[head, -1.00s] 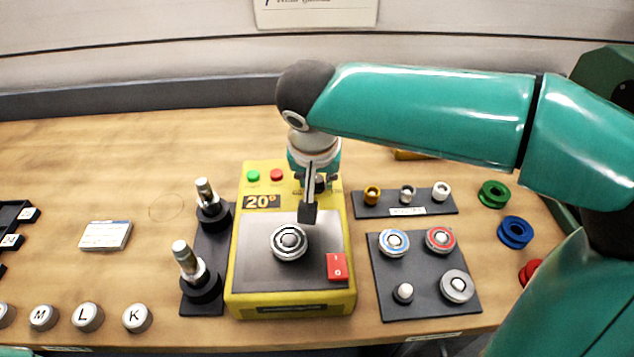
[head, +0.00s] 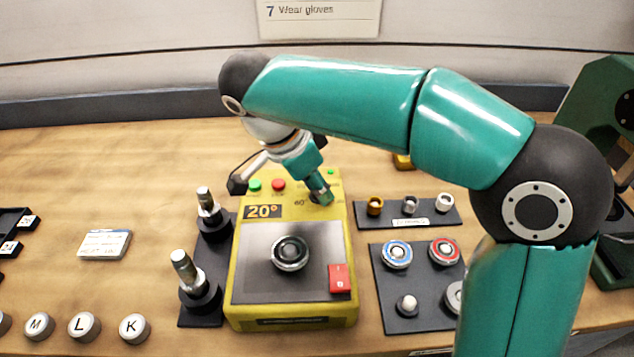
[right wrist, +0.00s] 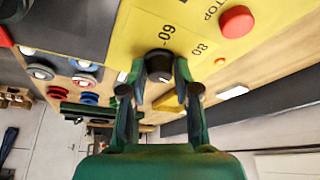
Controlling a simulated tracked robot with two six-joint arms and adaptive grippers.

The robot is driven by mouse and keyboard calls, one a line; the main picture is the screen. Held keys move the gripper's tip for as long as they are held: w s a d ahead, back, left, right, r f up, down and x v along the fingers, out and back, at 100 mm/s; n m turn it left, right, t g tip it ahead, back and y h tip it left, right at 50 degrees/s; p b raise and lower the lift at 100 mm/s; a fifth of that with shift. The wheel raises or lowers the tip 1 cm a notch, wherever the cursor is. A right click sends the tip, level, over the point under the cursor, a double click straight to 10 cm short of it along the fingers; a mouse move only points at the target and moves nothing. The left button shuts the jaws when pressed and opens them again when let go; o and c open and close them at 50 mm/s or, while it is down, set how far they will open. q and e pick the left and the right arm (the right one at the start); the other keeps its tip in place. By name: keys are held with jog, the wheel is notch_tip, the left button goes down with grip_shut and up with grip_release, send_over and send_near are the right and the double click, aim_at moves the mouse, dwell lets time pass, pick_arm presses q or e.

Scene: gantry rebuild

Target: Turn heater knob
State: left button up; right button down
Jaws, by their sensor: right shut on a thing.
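The heater is a yellow box (head: 234,285) with a dark plate on top, a display (head: 263,211) reading 20°, green and red buttons and a red switch (head: 340,279). Its knob is dark with a pale pointer and shows in the right wrist view (right wrist: 159,64), beside the marks 60 and 80. My right gripper (head: 324,196) comes down tilted onto the panel at the knob and mostly hides it in the head view. In the right wrist view my right gripper (right wrist: 160,74) has a finger on each side of the knob, shut on it. My left gripper is out of view.
A round bearing (head: 290,252) lies on the heater plate. A dark stand with two upright shafts (head: 183,264) is close on the left. Small fittings (head: 410,204) and a tray of rings (head: 384,290) are on the right. The table behind the heater on the left is clear.

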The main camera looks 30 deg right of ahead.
jog(key=m+g, duration=0.1)
jog(key=m, duration=0.2)
jog(key=shift+w+r+m+p, duration=0.1)
jog(key=shift+w+m+p, duration=0.05)
jog(key=shift+m+p, duration=0.2)
dwell(0.3)
jog(key=c, duration=0.9)
grip_release()
jog(key=shift+o, duration=0.2)
jog(key=shift+a, duration=0.1)
jog(key=v, duration=0.7)
jog(key=shift+w, duration=0.15)
jog(key=shift+r, duration=0.15)
